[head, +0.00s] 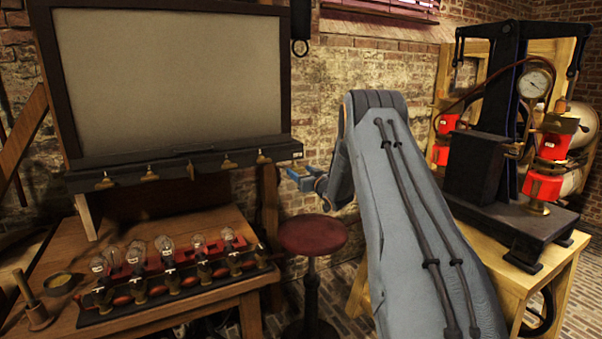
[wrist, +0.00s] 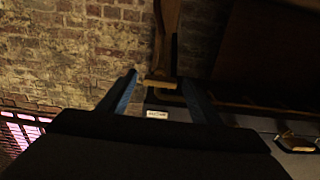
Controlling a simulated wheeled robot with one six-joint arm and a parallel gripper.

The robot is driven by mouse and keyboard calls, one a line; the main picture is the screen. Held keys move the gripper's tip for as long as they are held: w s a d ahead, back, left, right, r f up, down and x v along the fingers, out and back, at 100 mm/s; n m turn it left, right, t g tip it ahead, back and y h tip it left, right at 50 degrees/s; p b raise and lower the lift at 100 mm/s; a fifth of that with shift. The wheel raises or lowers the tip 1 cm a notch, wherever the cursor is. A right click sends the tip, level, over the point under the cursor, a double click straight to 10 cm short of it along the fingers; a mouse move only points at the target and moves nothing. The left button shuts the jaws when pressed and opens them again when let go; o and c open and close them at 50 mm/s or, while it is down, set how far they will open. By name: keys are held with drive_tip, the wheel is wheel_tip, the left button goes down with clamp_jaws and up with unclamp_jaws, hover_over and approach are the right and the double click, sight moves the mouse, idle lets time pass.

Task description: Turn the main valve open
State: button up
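My gripper (head: 300,173) is at the right end of the board's dark lower rail, just below a small white label (head: 296,154). In the wrist view its two blue fingers (wrist: 160,82) stand wide apart. A brass-coloured bar (wrist: 160,84) shows between the fingertips, and the white label (wrist: 157,114) shows nearer; its text is too small to read. The bar may be the main valve's handle, but I cannot tell for sure. I see no contact between the fingers and the bar. In the head view my gripper and arm hide this spot.
Several brass taps (head: 263,157) line the rail under the large pale board (head: 175,75). A wooden bench (head: 200,323) with glass bulbs (head: 165,245) stands below. A red stool (head: 312,234) is under my gripper. A press with a gauge (head: 534,84) stands at right.

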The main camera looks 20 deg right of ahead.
drive_tip(key=c, duration=0.9)
drive_tip(key=shift+n+b, duration=0.3)
drive_tip(key=shift+b, duration=0.1)
drive_tip(key=n+b, duration=1.2)
drive_tip(key=b, duration=0.1)
drive_tip(key=shift+n, duration=0.4)
